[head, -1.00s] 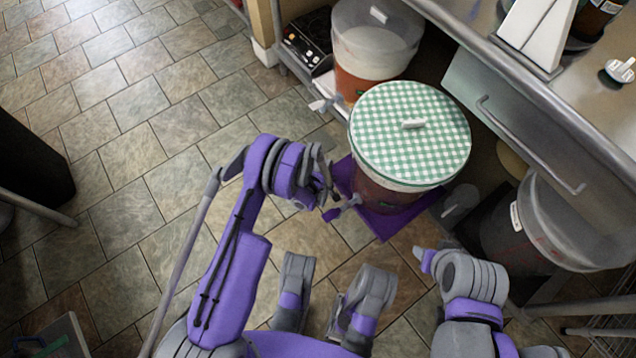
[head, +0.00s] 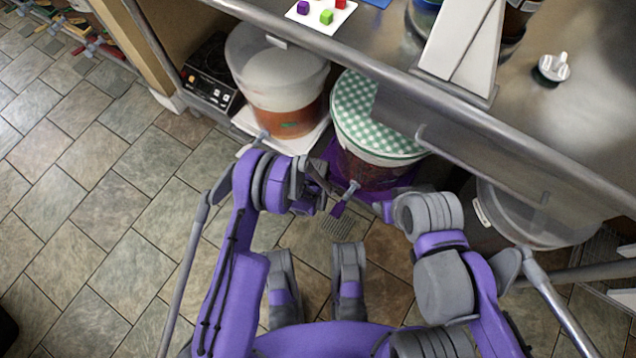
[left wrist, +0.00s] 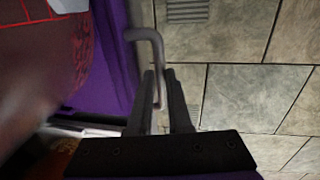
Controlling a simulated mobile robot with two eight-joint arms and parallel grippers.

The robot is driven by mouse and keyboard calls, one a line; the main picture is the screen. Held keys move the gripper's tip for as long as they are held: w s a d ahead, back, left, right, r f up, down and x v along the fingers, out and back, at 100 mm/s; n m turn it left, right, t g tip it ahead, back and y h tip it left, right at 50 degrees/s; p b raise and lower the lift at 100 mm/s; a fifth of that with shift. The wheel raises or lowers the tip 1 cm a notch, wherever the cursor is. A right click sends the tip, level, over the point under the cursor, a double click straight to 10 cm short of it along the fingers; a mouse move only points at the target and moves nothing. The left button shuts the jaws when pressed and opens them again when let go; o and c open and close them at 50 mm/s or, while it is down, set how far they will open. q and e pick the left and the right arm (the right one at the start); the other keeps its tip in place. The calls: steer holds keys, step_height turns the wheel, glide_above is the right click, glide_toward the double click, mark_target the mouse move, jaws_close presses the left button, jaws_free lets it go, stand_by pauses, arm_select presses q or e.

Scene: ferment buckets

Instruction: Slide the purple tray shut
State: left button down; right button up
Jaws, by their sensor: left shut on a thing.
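The purple tray (head: 408,181) is at floor level below the steel counter and carries a bucket with a green checkered lid (head: 358,112). The bucket stands partly under the counter edge, which hides some of its lid. The tray also shows in the left wrist view (left wrist: 112,60), with a grey bent handle (left wrist: 147,36) at its edge. My left gripper (head: 322,190) is at the tray's front; in the left wrist view its fingers (left wrist: 165,85) are shut on the handle. My right gripper (head: 386,210) is just right of the tray's front, its fingers too unclear to read.
An orange-filled bucket (head: 279,85) stands on a white tray (head: 295,144) to the left. A grey bucket (head: 525,225) stands on the right. The counter (head: 560,135) overhangs the tray. Tiled floor (head: 110,210) is open at left.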

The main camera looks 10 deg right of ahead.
arm_select(q)
steer(key=shift+w+d, duration=0.25)
steer(key=shift+w, duration=0.05)
arm_select(e)
steer(key=shift+w+d, duration=0.15)
steer(key=shift+w, duration=0.2)
arm_select(q)
steer(key=c, duration=0.8)
jaws_free()
steer(key=shift+c, duration=0.2)
steer(key=shift+r, duration=0.1)
step_height(320, 180, up, 10)
steer(key=s+a+p, duration=0.1)
steer(key=p, duration=0.1)
steer(key=shift+s+r+p, duration=0.25)
steer(key=shift+p, duration=0.15)
arm_select(e)
steer(key=v, duration=0.2)
steer(key=shift+w+r, duration=0.15)
steer(key=shift+r, duration=0.2)
arm_select(q)
steer(key=shift+a, duration=0.1)
